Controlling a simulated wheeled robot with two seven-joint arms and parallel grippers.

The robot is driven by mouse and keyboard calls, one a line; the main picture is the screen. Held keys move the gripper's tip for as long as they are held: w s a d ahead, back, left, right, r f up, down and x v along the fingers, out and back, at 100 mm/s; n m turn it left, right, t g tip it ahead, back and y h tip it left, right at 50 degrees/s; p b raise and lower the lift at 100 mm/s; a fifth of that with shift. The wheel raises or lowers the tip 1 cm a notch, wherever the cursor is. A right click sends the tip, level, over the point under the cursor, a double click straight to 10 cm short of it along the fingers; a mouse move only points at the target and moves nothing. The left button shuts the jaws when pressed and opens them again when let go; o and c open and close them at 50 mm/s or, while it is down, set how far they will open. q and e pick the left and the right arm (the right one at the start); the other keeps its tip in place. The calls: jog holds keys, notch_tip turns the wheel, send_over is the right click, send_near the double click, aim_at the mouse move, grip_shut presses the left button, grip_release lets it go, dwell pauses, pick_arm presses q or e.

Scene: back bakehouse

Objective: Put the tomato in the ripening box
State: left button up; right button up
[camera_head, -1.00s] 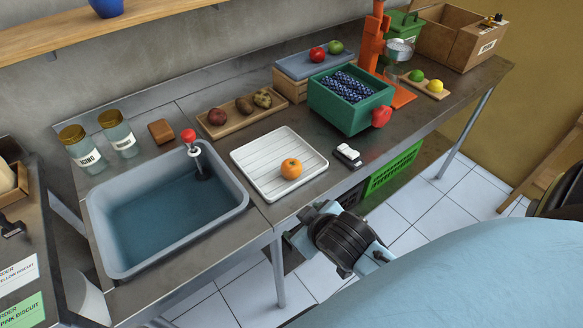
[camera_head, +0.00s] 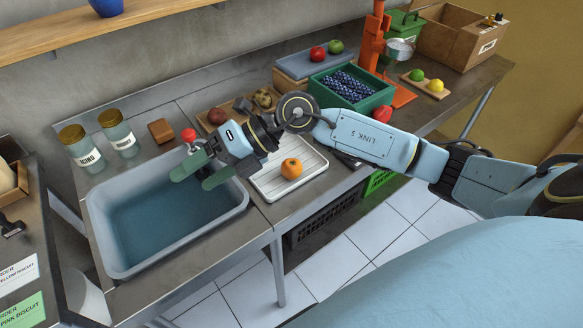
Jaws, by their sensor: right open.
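A round red fruit (camera_head: 317,54), which looks like the tomato, lies on a blue-grey board on a wooden crate at the back of the counter. A green box (camera_head: 325,88) with a blue patterned lining stands in front of it. A wooden box (camera_head: 441,37) with a label I cannot read stands at the far right; I cannot tell which is the ripening box. My right gripper (camera_head: 203,173) is open and empty over the right side of the sink, beside a red-knobbed fitting (camera_head: 188,134), far left of the red fruit. My left gripper is out of view.
A water-filled sink (camera_head: 108,262) lies below the gripper. A white tray (camera_head: 266,187) holds an orange fruit (camera_head: 291,168). A second red object (camera_head: 381,113) is beside the green box. An orange press (camera_head: 374,40) stands behind. My right arm crosses above the counter.

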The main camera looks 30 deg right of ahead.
jog(key=w+d+f+h, duration=0.2)
jog(key=d+f+h, duration=0.3)
jog(key=d, duration=0.4)
jog(key=h, duration=0.7)
send_near(292, 163)
jog(key=shift+m+g+h, duration=0.3)
jog(key=shift+m, duration=0.2)
jog(key=f, duration=0.2)
jog(key=w+f, duration=0.1)
jog(key=f, duration=0.2)
jog(key=shift+w+a+f, duration=0.25)
jog(key=f, duration=0.3)
jog(key=w+f, duration=0.1)
jog(key=f, duration=0.1)
jog(key=shift+a+f, duration=0.1)
jog(key=shift+f, duration=0.2)
jog(key=shift+s, duration=0.1)
jog(key=shift+r, duration=0.1)
jog(key=c, duration=1.2)
